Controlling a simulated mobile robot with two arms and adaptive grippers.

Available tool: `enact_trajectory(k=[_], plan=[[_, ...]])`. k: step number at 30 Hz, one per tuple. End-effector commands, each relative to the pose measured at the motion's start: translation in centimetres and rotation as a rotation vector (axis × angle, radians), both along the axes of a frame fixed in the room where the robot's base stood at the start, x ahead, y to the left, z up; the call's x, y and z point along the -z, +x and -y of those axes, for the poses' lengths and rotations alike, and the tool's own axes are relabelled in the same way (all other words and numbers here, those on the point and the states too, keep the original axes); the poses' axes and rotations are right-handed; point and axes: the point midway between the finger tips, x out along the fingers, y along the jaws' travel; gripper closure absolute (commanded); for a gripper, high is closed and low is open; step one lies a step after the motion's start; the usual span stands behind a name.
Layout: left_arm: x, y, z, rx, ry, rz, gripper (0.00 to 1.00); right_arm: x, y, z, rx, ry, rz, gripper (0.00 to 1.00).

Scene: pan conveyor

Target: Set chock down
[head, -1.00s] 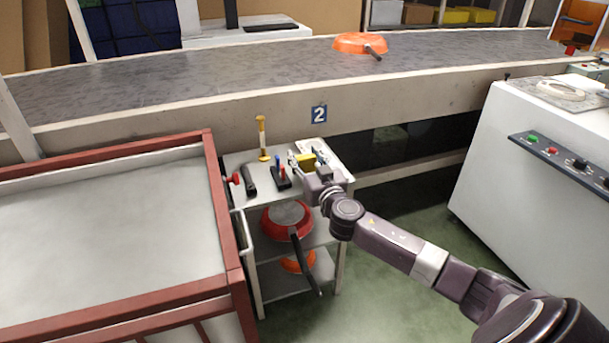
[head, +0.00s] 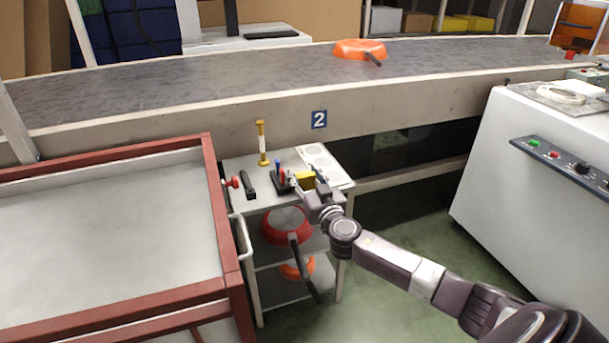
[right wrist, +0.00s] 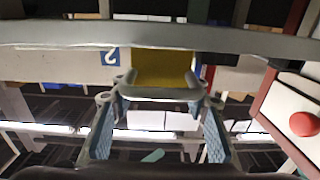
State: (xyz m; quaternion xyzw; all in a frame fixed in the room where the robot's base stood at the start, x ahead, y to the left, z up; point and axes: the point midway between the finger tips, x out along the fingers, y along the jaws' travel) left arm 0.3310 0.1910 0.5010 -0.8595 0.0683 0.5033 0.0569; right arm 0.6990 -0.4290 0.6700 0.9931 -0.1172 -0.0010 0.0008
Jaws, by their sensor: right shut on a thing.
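The yellow chock (head: 304,179) is a small block at the top shelf of the grey trolley (head: 262,201). My right gripper (head: 312,189) is shut on it, reaching in from the lower right. In the right wrist view the chock (right wrist: 160,68) shows as a yellow block at the fingers (right wrist: 158,100). The gripper partly hides the chock's underside, so I cannot tell whether it touches the shelf. My left gripper is not in view.
The shelf holds a black pen stand (head: 282,184), a black bar (head: 248,185), an amber-and-white column (head: 262,143) and a white sheet (head: 330,167). A red pan (head: 285,225) lies below. The conveyor (head: 200,86) carries an orange pan (head: 358,49). A red-framed bin (head: 226,215) stands left.

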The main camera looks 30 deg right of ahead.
Motion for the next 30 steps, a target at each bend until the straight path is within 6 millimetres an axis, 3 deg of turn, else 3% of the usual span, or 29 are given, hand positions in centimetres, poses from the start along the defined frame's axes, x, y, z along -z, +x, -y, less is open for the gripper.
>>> enact_trajectory(k=[2,3,4,17,30], plan=[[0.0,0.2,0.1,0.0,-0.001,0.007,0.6,-0.1,0.0,0.0,0.0,-0.001,0.003,0.91],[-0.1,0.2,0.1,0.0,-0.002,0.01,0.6,0.0,0.0,0.0,0.0,0.0,0.0,0.53],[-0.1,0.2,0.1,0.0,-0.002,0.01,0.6,0.0,0.0,0.0,0.0,0.0,0.0,0.5],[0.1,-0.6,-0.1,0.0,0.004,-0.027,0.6,-0.2,-0.1,0.0,0.0,0.0,-0.001,0.5],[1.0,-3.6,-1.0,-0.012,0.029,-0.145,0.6,0.1,-7.0,-1.7,-0.002,0.003,-0.003,0.5]])
